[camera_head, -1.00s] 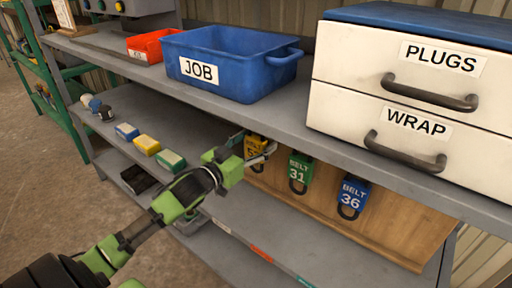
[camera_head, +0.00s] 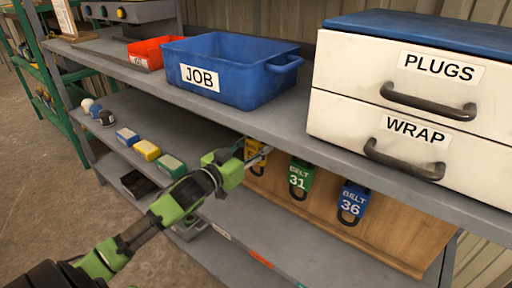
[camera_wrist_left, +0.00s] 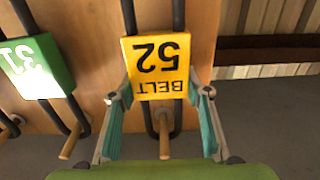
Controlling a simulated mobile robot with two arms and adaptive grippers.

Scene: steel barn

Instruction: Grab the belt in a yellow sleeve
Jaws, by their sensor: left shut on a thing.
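The belt in a yellow sleeve (camera_wrist_left: 157,68) is marked "BELT 52" and hangs on a wooden peg (camera_wrist_left: 164,145) of a wooden board. In the wrist view it appears upside down, its black loop showing above and below the sleeve. My left gripper (camera_wrist_left: 160,90) is shut on the yellow sleeve, one finger at each side. In the head view the yellow sleeve (camera_head: 254,153) is partly hidden behind my left gripper (camera_head: 256,157). My right gripper is not in view.
A green sleeved belt marked 31 (camera_head: 300,174) and a blue one marked 36 (camera_head: 353,198) hang to the right on the board (camera_head: 385,243). The upper shelf above holds the blue JOB bin (camera_head: 235,75) and white drawers (camera_head: 400,100). Small boxes (camera_head: 146,150) lie left.

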